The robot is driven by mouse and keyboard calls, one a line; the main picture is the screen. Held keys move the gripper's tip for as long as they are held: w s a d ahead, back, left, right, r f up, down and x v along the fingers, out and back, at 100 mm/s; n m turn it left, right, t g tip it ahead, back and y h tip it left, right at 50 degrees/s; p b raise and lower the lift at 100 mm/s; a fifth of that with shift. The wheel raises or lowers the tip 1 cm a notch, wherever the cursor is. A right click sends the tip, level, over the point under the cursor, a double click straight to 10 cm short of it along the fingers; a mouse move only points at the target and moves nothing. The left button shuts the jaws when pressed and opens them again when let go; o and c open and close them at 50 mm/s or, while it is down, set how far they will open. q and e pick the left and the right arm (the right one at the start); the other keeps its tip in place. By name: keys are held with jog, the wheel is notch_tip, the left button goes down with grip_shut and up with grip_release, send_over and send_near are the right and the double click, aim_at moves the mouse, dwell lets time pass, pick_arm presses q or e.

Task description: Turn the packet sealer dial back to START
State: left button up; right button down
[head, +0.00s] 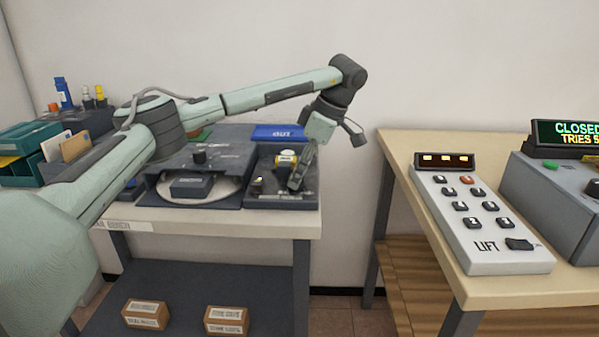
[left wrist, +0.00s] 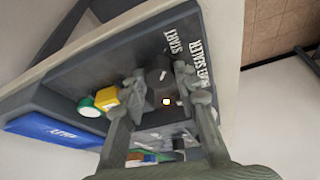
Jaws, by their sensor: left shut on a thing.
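The packet sealer (head: 283,202) is a dark, low box at the right end of the left table. Its dial (left wrist: 158,66) is a dark round knob with a small pale mark, next to the white START lettering (left wrist: 173,42). My left gripper (head: 295,184) reaches down over the sealer from above. In the left wrist view its fingers (left wrist: 158,76) stand on both sides of the dial, shut on it. In the head view the fingers hide the dial. I cannot tell exactly where the dial points. My right gripper is not in view.
A yellow part with a pale round end (head: 286,158) stands beside the dial. A blue tray (head: 279,133) lies behind the sealer, and a dark machine with a round plate (head: 207,160) stands to its left. A LIFT keypad (head: 480,215) is on the right table, across a gap.

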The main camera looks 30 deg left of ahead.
pick_arm(q)
jog(key=o, duration=0.9)
jog(key=v, duration=1.2)
